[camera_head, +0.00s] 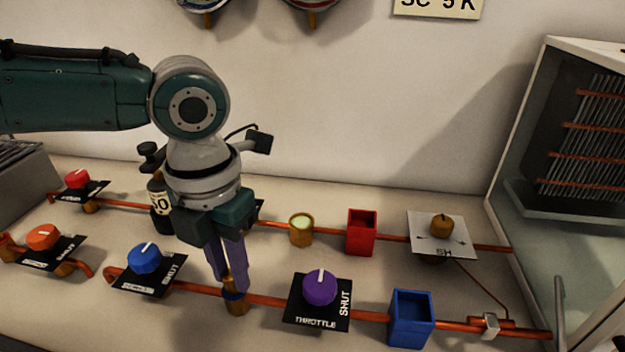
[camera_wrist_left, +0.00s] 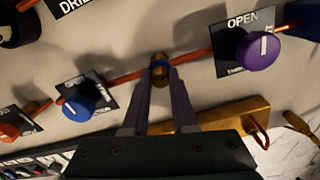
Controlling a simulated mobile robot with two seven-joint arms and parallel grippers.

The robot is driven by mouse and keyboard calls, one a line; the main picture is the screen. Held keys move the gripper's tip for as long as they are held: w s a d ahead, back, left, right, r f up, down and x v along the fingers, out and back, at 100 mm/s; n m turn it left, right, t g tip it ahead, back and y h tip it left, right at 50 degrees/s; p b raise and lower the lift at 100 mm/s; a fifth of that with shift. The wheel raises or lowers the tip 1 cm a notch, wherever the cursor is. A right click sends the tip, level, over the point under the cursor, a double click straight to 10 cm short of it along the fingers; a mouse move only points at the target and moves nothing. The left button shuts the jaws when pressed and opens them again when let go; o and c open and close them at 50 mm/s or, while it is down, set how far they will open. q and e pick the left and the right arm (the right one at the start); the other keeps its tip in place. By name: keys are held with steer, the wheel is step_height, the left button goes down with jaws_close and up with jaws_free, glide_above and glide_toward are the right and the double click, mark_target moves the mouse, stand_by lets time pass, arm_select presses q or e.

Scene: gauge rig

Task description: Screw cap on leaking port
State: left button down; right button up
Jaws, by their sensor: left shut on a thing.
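My left gripper (camera_head: 232,284) points down over the front copper pipe, between the blue knob and the purple throttle knob. Its purple fingers are shut on a small brass cap (camera_head: 228,281), mostly hidden between them. Directly below is a brass port (camera_head: 236,308) with a blue ring, on the pipe. The cap appears to be at the port's top, but I cannot tell whether it is seated or threaded. In the left wrist view, the gripper (camera_wrist_left: 160,72) closes around the brass piece at the pipe. My right gripper is not in view.
A blue knob (camera_head: 145,257) stands left of the port and a purple knob (camera_head: 320,287) right. A blue open box (camera_head: 410,318) and a red open box (camera_head: 361,232) sit along the pipes. A brass cup-like fitting (camera_head: 301,230) stands on the rear pipe.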

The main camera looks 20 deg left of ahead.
arm_select(q)
steer(key=shift+m, duration=1.3)
steer(key=shift+c, duration=1.5)
jaws_free()
step_height(320, 180, up, 10)
steer(key=p, duration=0.1)
steer(key=s+d+n+t+h+p, duration=0.2)
steer(key=s+d+n+h+p, duration=0.45)
steer(key=d+n, duration=0.9)
steer(key=s+a+r+n+t+y+p, duration=0.15)
steer(key=s+a+n+y, duration=0.7)
steer(key=n, duration=1.25)
steer(key=a+r+h+p, duration=0.1)
steer(key=a+r+p, duration=0.1)
steer(key=r+p, duration=1.6)
steer(key=s+a+r+h+p, duration=0.1)
steer(key=r+p, duration=1.8)
steer(key=r, duration=0.1)
steer(key=shift+a+r, duration=0.2)
steer(key=shift+a, duration=0.2)
